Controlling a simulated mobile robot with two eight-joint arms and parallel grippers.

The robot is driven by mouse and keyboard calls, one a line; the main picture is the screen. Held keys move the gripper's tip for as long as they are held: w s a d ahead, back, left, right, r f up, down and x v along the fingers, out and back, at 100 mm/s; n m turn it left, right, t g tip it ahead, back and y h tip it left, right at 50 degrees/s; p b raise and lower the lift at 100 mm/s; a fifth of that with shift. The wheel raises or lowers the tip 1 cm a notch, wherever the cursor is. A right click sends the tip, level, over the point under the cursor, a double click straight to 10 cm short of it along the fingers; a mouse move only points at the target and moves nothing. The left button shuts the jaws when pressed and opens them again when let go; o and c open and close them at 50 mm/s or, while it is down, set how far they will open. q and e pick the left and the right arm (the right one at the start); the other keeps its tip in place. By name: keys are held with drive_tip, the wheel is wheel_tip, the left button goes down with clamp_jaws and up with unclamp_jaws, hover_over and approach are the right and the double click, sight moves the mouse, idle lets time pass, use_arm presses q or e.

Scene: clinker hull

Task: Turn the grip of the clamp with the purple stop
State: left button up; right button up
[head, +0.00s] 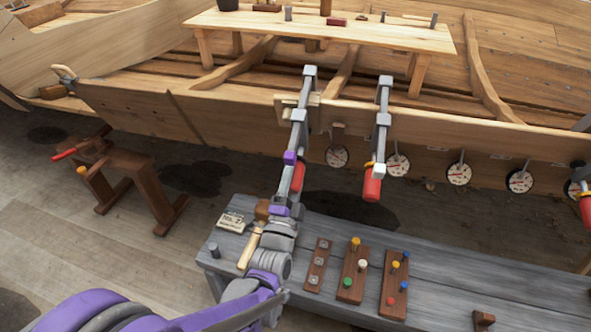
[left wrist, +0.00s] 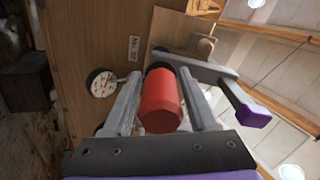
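The clamp with the purple stop (head: 290,158) hangs on the hull plank's edge, its bar running down and its red grip (head: 298,177) at the lower end. My left gripper (head: 289,188) is at that grip, coming from below. In the left wrist view the red grip (left wrist: 160,102) lies between the two fingers (left wrist: 160,90), and the purple stop (left wrist: 254,115) is to the right. The fingers are very close to the grip's sides; I cannot tell whether they touch it. My right gripper is not in view.
A second clamp (head: 383,120) with a white stop and red grip hangs to the right. Another red grip (head: 587,210) is at the right edge. Round dials (head: 459,174) hang along the plank. A grey bench (head: 450,268) below holds pegged wooden blocks, a mallet and a sign.

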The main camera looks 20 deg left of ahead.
sight(290, 192)
use_arm(q)
drive_tip(key=shift+o, duration=1)
drive_tip(key=v, duration=1.1)
drive_tip(key=shift+w+b, duration=0.1)
drive_tip(key=shift+b, duration=0.25)
drive_tip(key=shift+r, duration=0.1)
